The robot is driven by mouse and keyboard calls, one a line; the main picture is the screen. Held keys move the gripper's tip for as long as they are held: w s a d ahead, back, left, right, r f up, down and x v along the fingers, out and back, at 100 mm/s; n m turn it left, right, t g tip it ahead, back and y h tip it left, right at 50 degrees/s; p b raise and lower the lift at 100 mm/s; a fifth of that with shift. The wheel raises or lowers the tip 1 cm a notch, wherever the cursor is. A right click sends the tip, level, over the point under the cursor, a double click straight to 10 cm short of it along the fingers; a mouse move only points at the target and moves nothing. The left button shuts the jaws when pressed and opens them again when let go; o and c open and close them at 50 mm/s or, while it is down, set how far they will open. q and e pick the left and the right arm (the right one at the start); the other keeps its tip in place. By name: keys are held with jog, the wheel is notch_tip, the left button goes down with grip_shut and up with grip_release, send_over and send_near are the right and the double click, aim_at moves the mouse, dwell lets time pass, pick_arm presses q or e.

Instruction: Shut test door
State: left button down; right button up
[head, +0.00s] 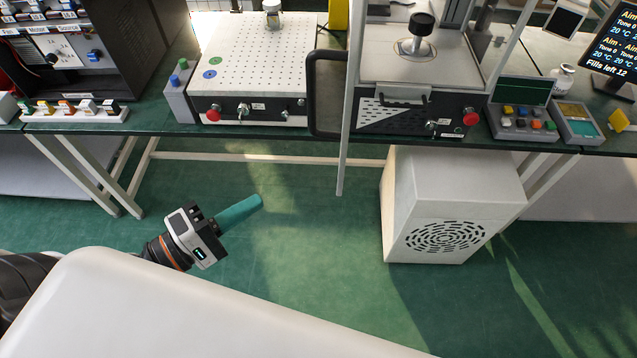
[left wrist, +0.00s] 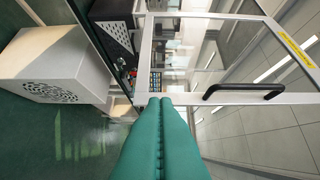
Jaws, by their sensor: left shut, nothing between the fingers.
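The test door shows nearly edge-on in the head view as a pale grey frame (head: 345,160). It stands open, jutting out past the table's front edge. Its black bar handle (head: 310,95) is on its left side. In the left wrist view the door (left wrist: 215,99) is a glass panel in a grey frame, with the black handle (left wrist: 245,90) and a yellow label (left wrist: 295,48). My left gripper (head: 258,202) is shut and empty, below and left of the door. Its teal fingers (left wrist: 160,103) overlap the door's frame edge in the wrist view; contact cannot be told. My right gripper is out of view.
The test station (head: 420,65) with a plunger stands on the green bench behind the door. A perforated plate station (head: 250,50) is to its left. A white vented box (head: 450,200) sits under the bench on the right. The floor around my left gripper is clear.

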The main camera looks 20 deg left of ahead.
pick_arm(q)
jog(key=w+d+p, duration=0.6)
jog(key=w+d, duration=0.2)
jog(key=d, duration=0.1)
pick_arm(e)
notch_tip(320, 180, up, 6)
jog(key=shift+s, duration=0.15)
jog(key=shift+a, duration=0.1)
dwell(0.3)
